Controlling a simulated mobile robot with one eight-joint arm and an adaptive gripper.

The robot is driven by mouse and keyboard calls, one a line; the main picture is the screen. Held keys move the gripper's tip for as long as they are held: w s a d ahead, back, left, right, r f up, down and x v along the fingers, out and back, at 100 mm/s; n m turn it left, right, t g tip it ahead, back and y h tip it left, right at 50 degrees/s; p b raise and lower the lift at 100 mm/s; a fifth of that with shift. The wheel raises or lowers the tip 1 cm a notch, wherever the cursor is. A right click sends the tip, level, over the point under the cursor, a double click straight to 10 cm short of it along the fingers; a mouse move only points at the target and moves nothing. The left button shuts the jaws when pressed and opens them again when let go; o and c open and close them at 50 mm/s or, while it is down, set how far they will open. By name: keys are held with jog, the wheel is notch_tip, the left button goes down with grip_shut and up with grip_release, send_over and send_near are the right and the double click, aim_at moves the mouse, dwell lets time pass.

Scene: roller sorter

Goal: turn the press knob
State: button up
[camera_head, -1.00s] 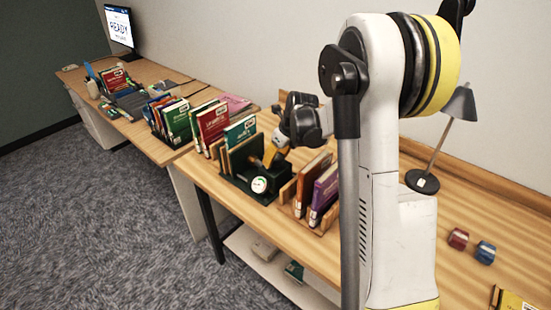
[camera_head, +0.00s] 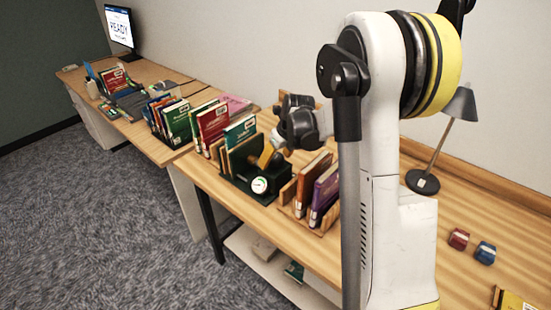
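The press (camera_head: 237,186) is a dark green frame on the wooden desk, with a round white-faced gauge (camera_head: 259,185) at its front corner. Books stand upright at its left part. My gripper (camera_head: 275,152) is at the end of my dark wrist, low over the right part of the press. A small yellow-orange piece (camera_head: 266,155) shows between the wrist and the press; I cannot tell whether it is the knob or part of my gripper. The knob is not clearly visible. The fingers are too small and hidden to judge open or shut.
A wooden rack (camera_head: 318,220) with brown and purple books stands close right of the press. Red and green books (camera_head: 212,125) stand to its left. A lamp (camera_head: 422,181), a red block (camera_head: 458,239) and a blue block (camera_head: 485,252) are farther right.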

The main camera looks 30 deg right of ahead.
jog(key=shift+r, duration=0.1)
jog(key=v, duration=1.1)
jog(key=shift+s+r, duration=0.25)
jog(key=shift+r, duration=0.1)
jog(key=s+a+r+n+t+b, duration=0.15)
jog(key=s+a+r+n, duration=0.25)
jog(key=s+a+n, duration=0.95)
jog(key=s+a+f+n, duration=0.2)
jog(key=s+n, duration=0.2)
jog(key=n, duration=0.6)
jog(key=s+a+f+n+t+b, duration=0.1)
jog(key=s+n, duration=0.4)
jog(key=n, duration=0.6)
jog(key=shift+a+f+h, duration=0.3)
jog(key=shift+a+f, duration=0.4)
jog(key=shift+a, duration=0.45)
